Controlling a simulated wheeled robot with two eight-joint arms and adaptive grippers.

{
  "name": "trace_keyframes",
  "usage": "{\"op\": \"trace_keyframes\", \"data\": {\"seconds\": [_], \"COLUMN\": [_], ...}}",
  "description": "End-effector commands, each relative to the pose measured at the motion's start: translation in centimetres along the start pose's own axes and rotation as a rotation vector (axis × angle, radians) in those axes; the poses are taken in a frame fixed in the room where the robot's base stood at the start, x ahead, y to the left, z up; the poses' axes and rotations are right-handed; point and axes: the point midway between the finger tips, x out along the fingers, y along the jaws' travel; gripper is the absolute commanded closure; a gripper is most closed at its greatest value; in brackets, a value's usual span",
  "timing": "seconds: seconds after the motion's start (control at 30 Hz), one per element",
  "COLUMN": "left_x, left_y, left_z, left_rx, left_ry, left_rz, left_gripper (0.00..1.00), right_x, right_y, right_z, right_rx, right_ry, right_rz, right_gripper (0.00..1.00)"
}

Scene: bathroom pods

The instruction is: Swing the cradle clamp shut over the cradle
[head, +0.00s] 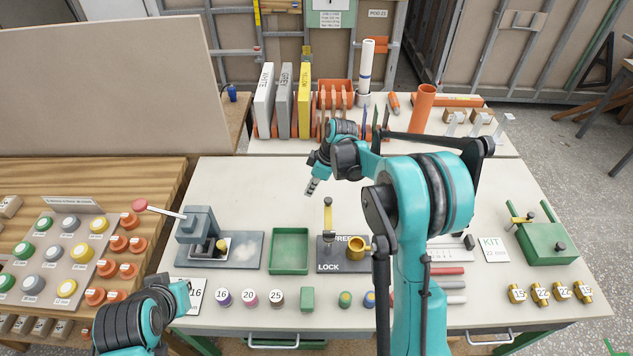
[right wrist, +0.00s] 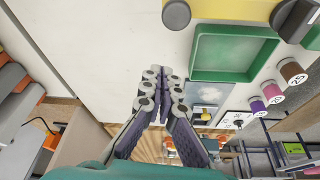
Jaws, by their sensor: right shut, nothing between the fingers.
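A dark base plate marked FREE and LOCK (head: 329,266) lies right of centre on the table in the head view. I take its upright yellow lever (head: 328,222) as the cradle clamp; it stands raised. A brass-coloured cup (head: 356,247) sits at the plate's right side. In the right wrist view, a yellow part (right wrist: 235,9) and a round grey knob (right wrist: 176,15) are cut off by the top edge. My right gripper (head: 312,187) is shut and empty, above the table just behind and left of the lever. Its closed fingers show in the wrist view (right wrist: 161,85).
A green tray (head: 289,231) lies left of the plate, beside a grey press with a red-knobbed lever (head: 140,205). Numbered caps (head: 250,297) line the front. A green fixture (head: 547,243) stands at the right. Binders (head: 284,100) stand behind. The table's back middle is clear.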

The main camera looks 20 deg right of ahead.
Motion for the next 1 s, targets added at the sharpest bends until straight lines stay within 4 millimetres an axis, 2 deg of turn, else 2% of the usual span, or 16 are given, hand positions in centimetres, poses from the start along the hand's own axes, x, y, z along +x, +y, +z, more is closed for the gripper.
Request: {"op": "trace_keyframes", "data": {"seconds": [0.07,0.2,0.4,1.0], "left_x": [0.4,0.5,0.6,0.7], "left_y": [0.0,0.0,0.0,0.0], "left_z": [0.3,0.4,0.4,0.5], "left_rx": [0.0,0.0,0.0,0.0], "left_ry": [0.0,0.0,0.0,0.0], "left_rz": [0.0,0.0,0.0,0.0], "left_gripper": [1.0,1.0,1.0,1.0], "right_x": [1.8,0.7,0.1,-0.1], "right_y": [0.0,0.0,0.0,0.1], "right_z": [0.1,2.3,3.6,4.2], "right_rx": [-0.001,0.004,0.001,0.03], "right_ry": [0.0,0.0,0.0,0.0], "right_rz": [0.0,0.0,0.0,0.01], "right_gripper": [1.0,1.0,1.0,1.0]}}
